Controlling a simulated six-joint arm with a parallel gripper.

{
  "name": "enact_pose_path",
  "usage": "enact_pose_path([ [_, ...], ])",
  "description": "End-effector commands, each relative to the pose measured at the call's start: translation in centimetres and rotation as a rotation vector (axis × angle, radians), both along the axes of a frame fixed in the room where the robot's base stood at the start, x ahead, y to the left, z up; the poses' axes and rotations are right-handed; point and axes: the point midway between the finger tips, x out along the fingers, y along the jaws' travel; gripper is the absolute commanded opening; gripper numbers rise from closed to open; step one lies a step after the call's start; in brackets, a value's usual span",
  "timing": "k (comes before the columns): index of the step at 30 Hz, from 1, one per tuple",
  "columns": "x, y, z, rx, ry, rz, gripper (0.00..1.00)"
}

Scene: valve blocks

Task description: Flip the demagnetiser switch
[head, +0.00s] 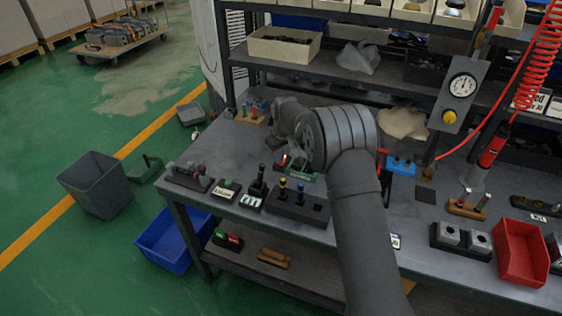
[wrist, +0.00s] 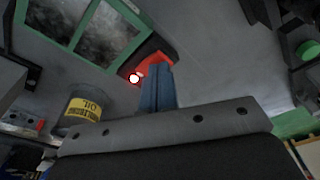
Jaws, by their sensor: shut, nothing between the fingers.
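In the wrist view, my gripper (wrist: 157,88) is shut and empty, its blue fingers together. The fingertips overlap the near edge of a small dark unit with a red part (wrist: 155,61), which I take to be the demagnetiser switch; I cannot tell whether they touch. A bright red-and-white light (wrist: 134,78) glows just left of the fingers. The fingers hide part of the red piece, so its position cannot be read. In the head view, a small red item (head: 283,160) shows left of my arm, probably the same unit. My fingers are hidden there behind my arm.
A green-framed dark panel (wrist: 85,32) lies beside the unit, and a yellow-labelled oil can (wrist: 85,108) stands at left. A red bin (head: 521,252) stands at right. Bare bench top (head: 232,150) shows at left.

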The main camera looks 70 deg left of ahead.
Motion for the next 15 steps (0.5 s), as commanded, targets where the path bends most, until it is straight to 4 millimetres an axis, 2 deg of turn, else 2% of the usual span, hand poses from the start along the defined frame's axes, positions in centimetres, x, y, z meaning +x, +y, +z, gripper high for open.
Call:
enact_pose_path([
  [9, 0.0, 0.0, -0.52, 0.0, 0.0, 0.0, 0.0],
  [15, 0.0, 0.03, 0.31, 0.001, -0.001, 0.0, 0.0],
])
